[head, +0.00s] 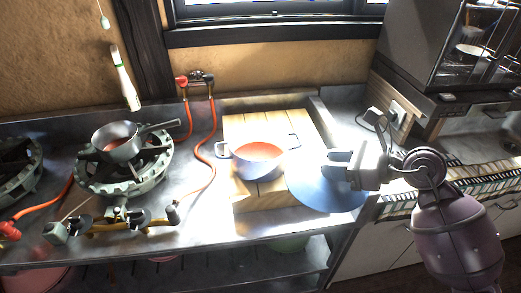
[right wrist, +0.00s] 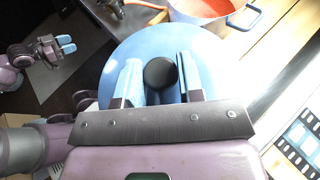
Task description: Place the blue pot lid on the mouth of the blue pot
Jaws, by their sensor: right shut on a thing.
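The blue pot (head: 258,162) stands on a wooden board on the steel counter, its mouth up and its inside orange-red. It also shows at the top of the right wrist view (right wrist: 215,14). The blue pot lid (head: 312,192) is a wide disc to the right of the pot, near the board's right edge, apart from the pot's mouth. My right gripper (head: 338,168) is shut on the lid's black knob (right wrist: 160,73), with a finger on each side. In the right wrist view, the lid (right wrist: 120,55) spreads beyond the fingers. My left gripper (right wrist: 67,45) appears open and empty, away from the lid.
The wooden board (head: 285,122) has bare room behind the pot. A grey saucepan (head: 120,146) sits on a burner (head: 92,178) at left, its handle pointing toward the pot. An orange hose (head: 210,130) runs left of the board. A window is behind.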

